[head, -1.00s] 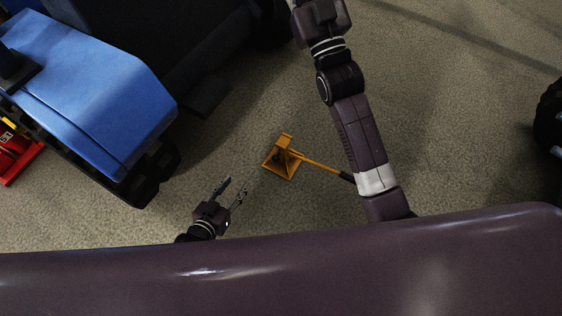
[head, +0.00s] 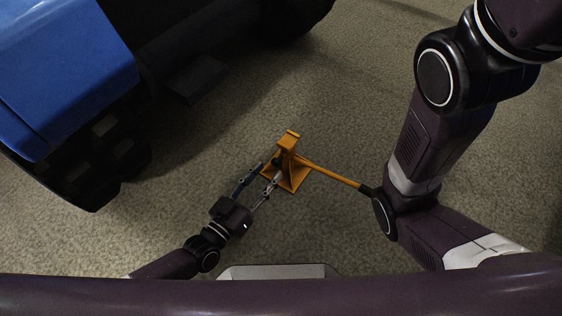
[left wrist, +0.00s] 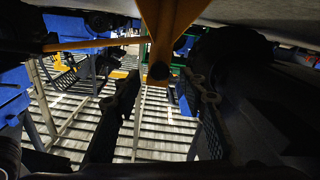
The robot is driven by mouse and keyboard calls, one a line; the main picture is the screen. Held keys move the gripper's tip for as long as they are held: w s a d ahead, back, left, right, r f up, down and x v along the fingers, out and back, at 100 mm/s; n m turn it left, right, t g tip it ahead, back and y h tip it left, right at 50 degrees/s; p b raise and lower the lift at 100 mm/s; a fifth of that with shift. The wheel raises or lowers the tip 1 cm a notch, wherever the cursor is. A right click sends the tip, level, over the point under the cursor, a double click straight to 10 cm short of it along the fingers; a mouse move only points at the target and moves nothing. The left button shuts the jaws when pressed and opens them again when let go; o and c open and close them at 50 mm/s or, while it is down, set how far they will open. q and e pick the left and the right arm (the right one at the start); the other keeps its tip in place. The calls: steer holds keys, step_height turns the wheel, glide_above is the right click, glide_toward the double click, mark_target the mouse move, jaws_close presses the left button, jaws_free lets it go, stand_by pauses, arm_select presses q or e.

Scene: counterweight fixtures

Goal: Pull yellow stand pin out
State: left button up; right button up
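The yellow-orange stand (head: 290,172) is on the carpet in the middle of the head view, with a square foot and a long yellow bar running right. In the left wrist view the stand (left wrist: 168,18) comes down from the top. My right gripper is out of view.
A blue vehicle (head: 60,75) with a dark tracked or wheeled side is at the upper left. The bar's far end is hidden by my right arm. Open carpet (head: 340,90) lies beyond the stand.

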mark_target(274, 165)
arm_select(q)
steer(key=b+x, duration=0.3)
steer(key=x, duration=0.4)
steer(key=shift+c, duration=0.7)
jaws_close()
